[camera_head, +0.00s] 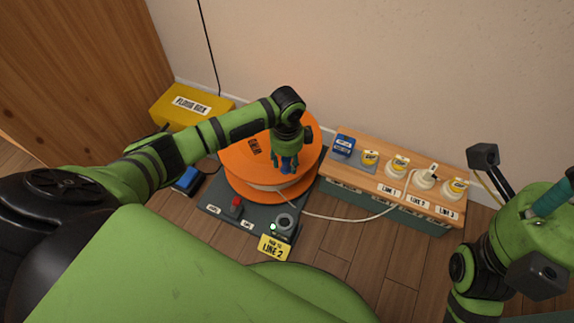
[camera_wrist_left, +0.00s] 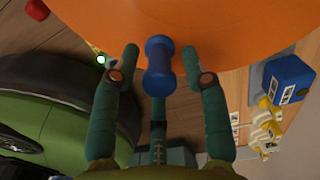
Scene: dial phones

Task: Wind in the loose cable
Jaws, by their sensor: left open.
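An orange cable reel (camera_head: 240,165) stands on a dark grey base (camera_head: 215,195). A blue crank handle (camera_wrist_left: 158,68) rises from the reel's top. My left gripper (camera_head: 288,163) is over the reel's right part. In the left wrist view its open fingers (camera_wrist_left: 163,60) stand one on each side of the handle, with gaps showing. A loose pale cable (camera_head: 335,218) runs from the reel across the floor to the socket board (camera_head: 450,208), near the plugs above the "LINE 2" label. My right gripper (camera_head: 552,198) is partly cut off at the right edge, and its jaws are unclear.
A yellow floor box (camera_head: 170,112) and a blue item (camera_head: 187,180) are at left. The wall is behind.

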